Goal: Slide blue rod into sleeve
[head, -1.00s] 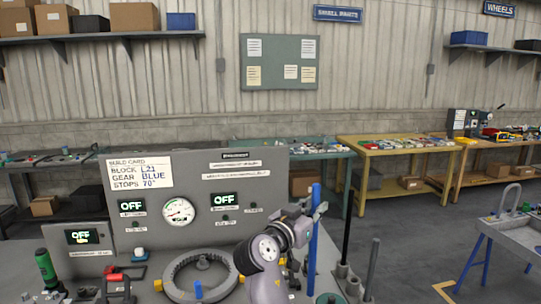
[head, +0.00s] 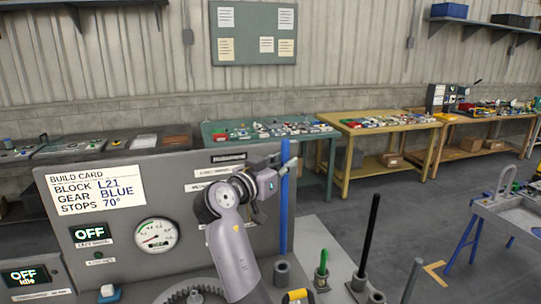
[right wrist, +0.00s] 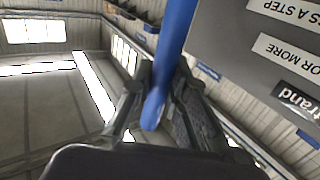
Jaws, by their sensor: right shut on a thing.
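The blue rod (head: 284,215) stands upright in the head view, at the right edge of the grey panel. My right gripper (head: 279,172) is shut on its upper part. The right wrist view shows the blue rod (right wrist: 177,45) between the two dark fingers (right wrist: 158,100). A short grey sleeve (head: 281,273) stands on the bench at the rod's lower end. The rod's lower end meets the sleeve's top in the picture; I cannot tell whether it is inside or above it. My left gripper is out of view.
A black rod (head: 369,235), a green-handled piece (head: 322,263) and a grey rod (head: 411,281) stand to the right, close by. The grey panel (head: 190,175) with build card (head: 97,187) and gauge (head: 156,234) stands left. A grey ring (head: 195,292) lies in front.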

